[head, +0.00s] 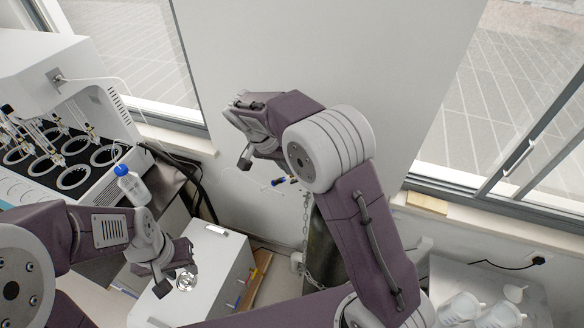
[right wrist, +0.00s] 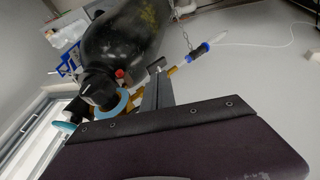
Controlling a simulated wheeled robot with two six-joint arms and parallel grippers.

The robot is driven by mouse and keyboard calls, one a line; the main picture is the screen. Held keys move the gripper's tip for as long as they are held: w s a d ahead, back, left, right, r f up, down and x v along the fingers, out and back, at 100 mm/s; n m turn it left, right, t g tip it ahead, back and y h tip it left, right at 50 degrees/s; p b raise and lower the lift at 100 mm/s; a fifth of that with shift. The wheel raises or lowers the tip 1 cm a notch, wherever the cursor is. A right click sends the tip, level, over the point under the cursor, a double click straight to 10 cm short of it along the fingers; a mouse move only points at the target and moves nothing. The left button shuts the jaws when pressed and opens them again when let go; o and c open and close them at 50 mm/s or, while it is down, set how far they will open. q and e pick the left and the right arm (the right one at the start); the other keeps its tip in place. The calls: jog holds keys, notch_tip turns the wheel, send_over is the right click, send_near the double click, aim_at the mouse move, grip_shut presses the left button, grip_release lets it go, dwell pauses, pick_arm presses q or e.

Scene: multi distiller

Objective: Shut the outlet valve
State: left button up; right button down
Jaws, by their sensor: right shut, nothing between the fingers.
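In the right wrist view a dark gas cylinder (right wrist: 125,40) hangs into the picture from the top. At its head are dark fittings, a small red part (right wrist: 120,73) and a light blue ring (right wrist: 115,105). A blue-and-white fitting (right wrist: 197,52) with a thin tube lies right of it. I cannot tell for sure which part is the outlet valve. My right gripper (right wrist: 157,88) is shut and empty, close in front of these parts. In the head view the cylinder (head: 325,250) is partly behind my right arm. My left gripper (head: 186,262) is over a white box; its finger gap is unclear.
The white box (head: 215,255) stands left of the cylinder. A chain (head: 305,225) hangs beside the cylinder. A white machine (head: 40,60) with several round holders and a blue-capped bottle (head: 133,187) are at the left. White containers (head: 460,310) stand at the lower right.

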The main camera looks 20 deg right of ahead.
jog(key=shift+s+d+f, duration=0.35)
jog(key=shift+d+f, duration=0.15)
jog(key=shift+f, duration=0.1)
jog(key=shift+f+b, duration=0.1)
jog(key=shift+b, duration=0.45)
jog(key=shift+s+d+y, duration=0.1)
jog(key=shift+y, duration=0.3)
